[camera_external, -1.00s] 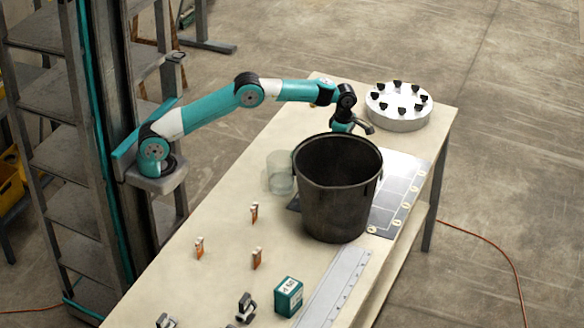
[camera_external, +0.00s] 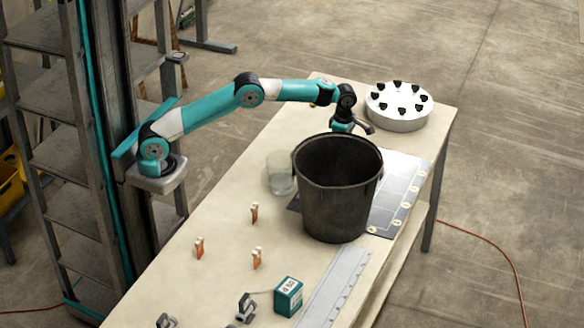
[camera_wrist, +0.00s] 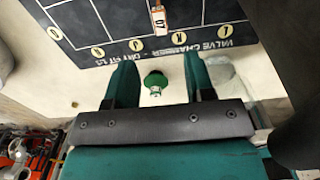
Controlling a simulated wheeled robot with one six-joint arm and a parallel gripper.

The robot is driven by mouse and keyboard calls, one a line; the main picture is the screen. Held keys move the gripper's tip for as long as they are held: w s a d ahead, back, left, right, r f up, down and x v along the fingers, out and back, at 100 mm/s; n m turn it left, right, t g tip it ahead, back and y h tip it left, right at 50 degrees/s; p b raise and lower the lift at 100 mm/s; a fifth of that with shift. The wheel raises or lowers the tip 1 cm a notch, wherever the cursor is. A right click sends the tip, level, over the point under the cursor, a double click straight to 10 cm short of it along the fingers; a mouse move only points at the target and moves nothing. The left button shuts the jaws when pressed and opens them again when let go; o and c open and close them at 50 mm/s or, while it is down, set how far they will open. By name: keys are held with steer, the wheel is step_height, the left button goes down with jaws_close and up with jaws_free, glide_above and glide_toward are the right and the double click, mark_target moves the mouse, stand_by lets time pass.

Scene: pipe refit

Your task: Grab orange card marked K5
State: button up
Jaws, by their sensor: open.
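Three small orange cards with white tops stand on the table in the external view: one at the back (camera_external: 254,212), one at the left (camera_external: 199,248) and one at the front (camera_external: 257,258). Their marks are too small to read, so I cannot tell which is K5. My gripper (camera_external: 362,127) is behind the black bucket, far from these cards. In the wrist view my gripper (camera_wrist: 160,66) is open, with two teal fingers apart and nothing gripped. Another orange-and-white tag (camera_wrist: 160,20) lies ahead on the dark board; its mark looks like 07, upside down.
The black bucket (camera_external: 335,200) stands near my gripper, partly covering the marked board (camera_external: 405,180). A clear jar (camera_external: 281,175) is beside it. A white drum (camera_external: 399,118) stands behind. A green box (camera_external: 288,297) and metal rail (camera_external: 338,285) are in front. A green-capped object (camera_wrist: 155,80) shows between my fingers.

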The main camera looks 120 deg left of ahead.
steer(key=shift+s+a+f+m+b, duration=0.15)
steer(key=shift+a+f+m+b, duration=0.25)
steer(key=shift+a+b, duration=0.05)
steer(key=s+a+m+t+y+b, duration=0.2)
steer(key=s+a+m+y+b, duration=0.25)
steer(key=s+m, duration=0.3)
steer(key=s+a+m+t+y+b, duration=0.3)
steer(key=s+m+y, duration=0.25)
steer(key=m, duration=0.35)
step_height(320, 180, up, 6)
steer(key=g+h+p, duration=0.5)
steer(key=h+p, duration=0.5)
steer(key=p, duration=0.1)
glide_above(255, 205)
step_height(255, 205, down, 12)
steer(key=shift+s+f+b, duration=0.1)
steer(key=shift+f+b, duration=0.1)
steer(key=shift+b, duration=0.3)
steer(key=shift+f, duration=2.75)
